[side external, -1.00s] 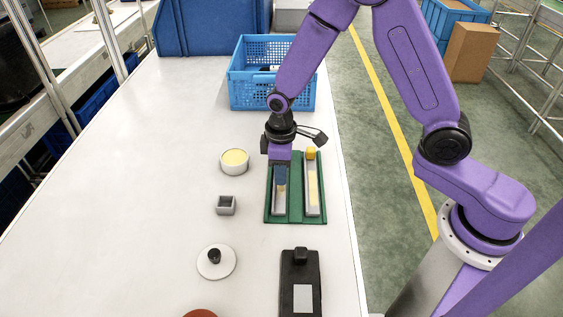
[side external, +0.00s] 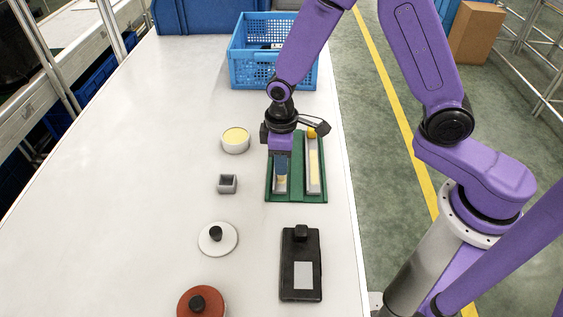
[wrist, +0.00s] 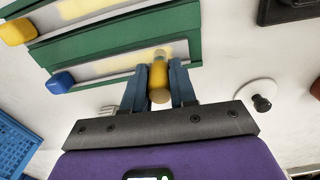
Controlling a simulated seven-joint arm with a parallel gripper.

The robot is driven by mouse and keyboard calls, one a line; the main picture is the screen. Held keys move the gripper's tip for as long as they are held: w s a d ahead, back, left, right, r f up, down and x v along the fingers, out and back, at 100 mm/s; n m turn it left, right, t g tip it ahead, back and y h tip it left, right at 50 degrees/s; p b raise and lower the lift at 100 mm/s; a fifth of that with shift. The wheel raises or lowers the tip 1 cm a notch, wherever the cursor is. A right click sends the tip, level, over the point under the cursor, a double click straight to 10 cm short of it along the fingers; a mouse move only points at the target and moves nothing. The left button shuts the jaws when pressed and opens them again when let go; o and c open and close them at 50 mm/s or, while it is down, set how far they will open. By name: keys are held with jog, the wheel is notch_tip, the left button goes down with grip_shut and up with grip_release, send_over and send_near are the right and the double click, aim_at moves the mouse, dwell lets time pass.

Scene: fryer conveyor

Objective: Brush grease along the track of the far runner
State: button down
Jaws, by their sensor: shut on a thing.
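The green base (side external: 297,196) carries two pale runners. The left runner (side external: 281,190), farther from my arm's base, lies under my gripper (side external: 281,172). The right runner (side external: 314,187) has a yellow end block (side external: 311,133) and a pale yellow strip along its track. In the wrist view, my gripper (wrist: 159,90) is shut on a yellow-handled brush (wrist: 158,80), its tip at the track of the runner with the blue end block (wrist: 60,82). Pale yellow grease (wrist: 148,56) shows around the tip; exact contact is unclear. A round pot of yellow grease (side external: 235,135) stands left of the base.
A small grey square cup (side external: 227,184), a white disc with black knob (side external: 217,240), a red-brown disc (side external: 188,305) and a black board (side external: 300,288) lie nearer the camera. A blue crate (side external: 262,75) stands behind. The table's left side is clear.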

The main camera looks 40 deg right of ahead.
jog(key=shift+w+d, duration=3.7)
jog(key=shift+d, duration=0.1)
jog(key=shift+w+d+r, duration=0.15)
jog(key=shift+w, duration=0.05)
notch_tip(320, 180, up, 8)
jog(key=shift+s, duration=0.1)
